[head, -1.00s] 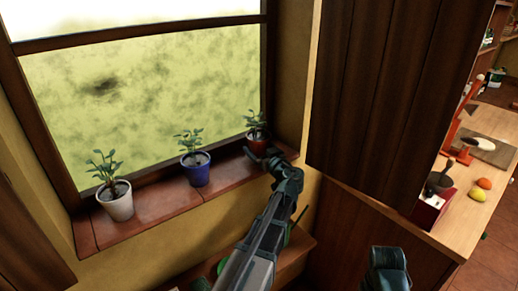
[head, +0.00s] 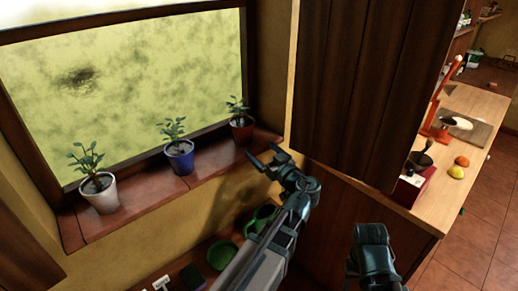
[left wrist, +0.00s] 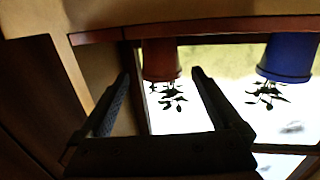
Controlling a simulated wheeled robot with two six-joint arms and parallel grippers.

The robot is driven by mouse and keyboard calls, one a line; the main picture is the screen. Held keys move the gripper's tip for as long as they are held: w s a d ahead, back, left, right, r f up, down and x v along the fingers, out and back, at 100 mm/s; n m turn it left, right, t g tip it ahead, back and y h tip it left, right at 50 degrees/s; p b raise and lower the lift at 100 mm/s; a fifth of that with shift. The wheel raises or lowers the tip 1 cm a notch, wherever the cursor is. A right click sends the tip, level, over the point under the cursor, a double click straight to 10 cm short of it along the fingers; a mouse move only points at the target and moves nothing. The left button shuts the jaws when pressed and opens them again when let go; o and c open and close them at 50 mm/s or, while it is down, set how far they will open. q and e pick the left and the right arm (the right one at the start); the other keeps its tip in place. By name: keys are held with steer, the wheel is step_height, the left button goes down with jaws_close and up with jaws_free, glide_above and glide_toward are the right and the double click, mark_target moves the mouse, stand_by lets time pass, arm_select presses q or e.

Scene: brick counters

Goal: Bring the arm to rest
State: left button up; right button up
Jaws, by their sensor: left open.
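My left gripper (head: 268,157) is open and empty, in front of the sill and below right of the red pot (head: 242,131). A gap shows between its fingers and the pot. In the left wrist view, which is upside down, the open fingers (left wrist: 160,80) have the red pot (left wrist: 160,60) beyond and between them. The red pot stands upright with its plant at the right end of the sill. A dark part of my right arm (head: 372,250) shows at the bottom; its fingers cannot be seen.
A blue pot (head: 179,157) and a white pot (head: 100,196) stand along the brick windowsill (head: 145,197). Green bowls (head: 222,255) sit on a lower surface near my left forearm. A dark wooden panel (head: 365,90) rises to the right, before a wooden counter (head: 470,105) with several items.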

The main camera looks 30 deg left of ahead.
arm_select(q)
steer(key=s+d+f+m+g+h+p, duration=0.2)
steer(key=s+d+f+m+g+h, duration=0.4)
steer(key=s+d+f, duration=0.55)
steer(key=s+d+f+m+g+h, duration=0.2)
steer(key=s+d+f+m+h, duration=0.1)
steer(key=d, duration=0.4)
steer(key=s+d+f+m+g+h, duration=0.1)
steer(key=s+d+f+m+h, duration=0.2)
steer(key=s+d+m+h, duration=0.1)
steer(key=s+d+m, duration=0.1)
steer(key=d+m, duration=0.1)
steer(key=d, duration=0.1)
steer(key=shift+s+f+g+p, duration=0.25)
steer(key=shift+f+g+p, duration=0.05)
steer(key=shift+g+p, duration=0.1)
steer(key=shift+d, duration=0.1)
